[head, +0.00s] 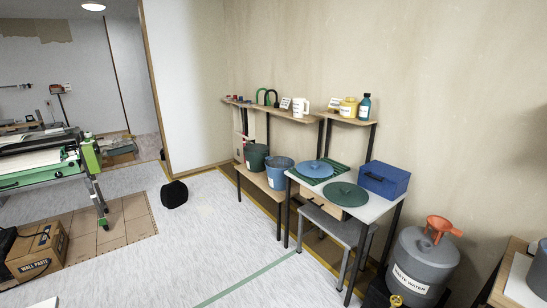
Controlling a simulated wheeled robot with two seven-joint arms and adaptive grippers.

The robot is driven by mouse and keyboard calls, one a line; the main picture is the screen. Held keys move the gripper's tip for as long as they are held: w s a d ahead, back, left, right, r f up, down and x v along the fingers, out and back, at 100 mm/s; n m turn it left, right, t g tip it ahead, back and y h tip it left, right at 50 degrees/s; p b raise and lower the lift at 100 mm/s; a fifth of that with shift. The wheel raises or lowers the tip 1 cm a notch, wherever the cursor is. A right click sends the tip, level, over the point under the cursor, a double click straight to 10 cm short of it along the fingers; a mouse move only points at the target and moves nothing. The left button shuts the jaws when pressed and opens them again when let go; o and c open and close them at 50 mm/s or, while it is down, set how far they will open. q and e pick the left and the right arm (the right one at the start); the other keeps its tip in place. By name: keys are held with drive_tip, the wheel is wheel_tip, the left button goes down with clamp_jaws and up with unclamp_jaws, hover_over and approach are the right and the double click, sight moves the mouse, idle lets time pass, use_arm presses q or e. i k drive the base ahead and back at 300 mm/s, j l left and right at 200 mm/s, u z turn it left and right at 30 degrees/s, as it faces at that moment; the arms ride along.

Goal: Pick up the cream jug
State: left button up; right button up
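A cream-white jug (301,107) with a handle on its right side stands upright on the narrow wooden wall shelf (275,110). It is small and far off in the head view, with a dark mark or label on its front. A small white card (285,103) stands just to its left. Neither of my grippers shows in the head view.
A yellow jar (348,108) and teal bottle (364,107) stand on the shelf further right. Below are two buckets (280,172), a table (322,185) with lids and a blue box (384,179). A grey water drum (422,265) stands right. The middle floor is clear.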

sight(299, 104)
drive_tip(key=i+u, duration=0.8)
drive_tip(key=i, duration=0.75)
drive_tip(key=i+j+z, duration=0.1)
drive_tip(key=i+z, duration=0.2)
drive_tip(key=i, duration=0.5)
drive_tip(key=i+z, duration=0.25)
drive_tip(key=i, duration=0.25)
drive_tip(key=i+z, duration=0.2)
drive_tip(key=i, duration=0.3)
drive_tip(key=i+j+z, duration=0.25)
drive_tip(key=i, duration=0.25)
